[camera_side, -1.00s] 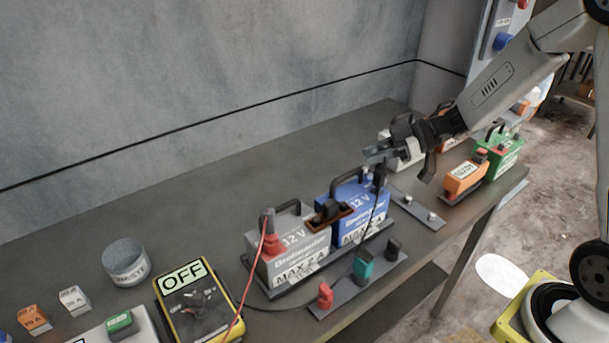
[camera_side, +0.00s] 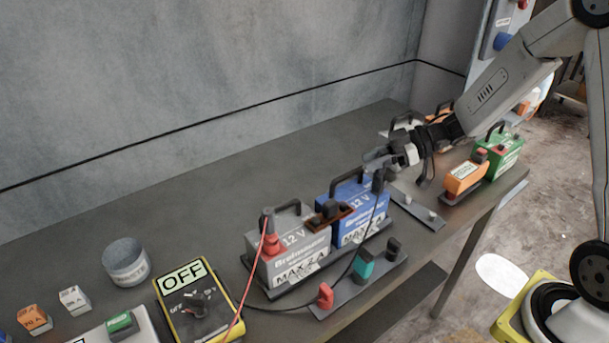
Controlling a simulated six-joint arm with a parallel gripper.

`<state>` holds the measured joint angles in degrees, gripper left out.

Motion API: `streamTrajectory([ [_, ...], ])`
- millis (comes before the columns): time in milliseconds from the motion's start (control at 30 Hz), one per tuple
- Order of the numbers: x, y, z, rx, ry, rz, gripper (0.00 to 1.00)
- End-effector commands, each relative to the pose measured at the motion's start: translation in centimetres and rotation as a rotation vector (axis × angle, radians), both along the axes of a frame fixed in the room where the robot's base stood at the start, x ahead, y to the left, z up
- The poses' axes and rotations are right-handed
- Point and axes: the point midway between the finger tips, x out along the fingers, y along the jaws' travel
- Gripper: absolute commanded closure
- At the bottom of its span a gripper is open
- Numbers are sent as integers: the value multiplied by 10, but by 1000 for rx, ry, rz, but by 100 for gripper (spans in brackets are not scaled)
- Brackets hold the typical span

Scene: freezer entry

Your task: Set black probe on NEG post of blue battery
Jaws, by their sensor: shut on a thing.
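The blue battery (camera_side: 347,211) stands on a dark tray beside the grey battery (camera_side: 290,249). The black probe (camera_side: 379,181) is upright at the right end of the blue battery's top, with its black lead hanging down in front. My gripper (camera_side: 377,164) is shut on the top of the black probe. The probe's tip and the post under it are hidden, so I cannot tell whether they touch. The red probe (camera_side: 269,238) stands on the left end of the grey battery. A rusty brown link (camera_side: 329,215) bridges the two batteries.
The yellow meter (camera_side: 195,304) reads OFF at the front left. A rack (camera_side: 342,296) with red, green and black pieces lies before the batteries. A grey plate (camera_side: 418,211), an orange block (camera_side: 464,179) and a green battery (camera_side: 499,155) stand to the right.

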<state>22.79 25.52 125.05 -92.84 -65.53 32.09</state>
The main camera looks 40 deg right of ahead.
Motion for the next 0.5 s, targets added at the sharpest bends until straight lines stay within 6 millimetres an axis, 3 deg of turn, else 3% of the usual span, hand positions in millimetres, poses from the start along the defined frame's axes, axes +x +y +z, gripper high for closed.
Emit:
streamTrajectory([
  [467, 0, 0, -8, 1, 1, 0, 100],
  [500, 0, 0, -8, 0, 0, 0, 65],
])
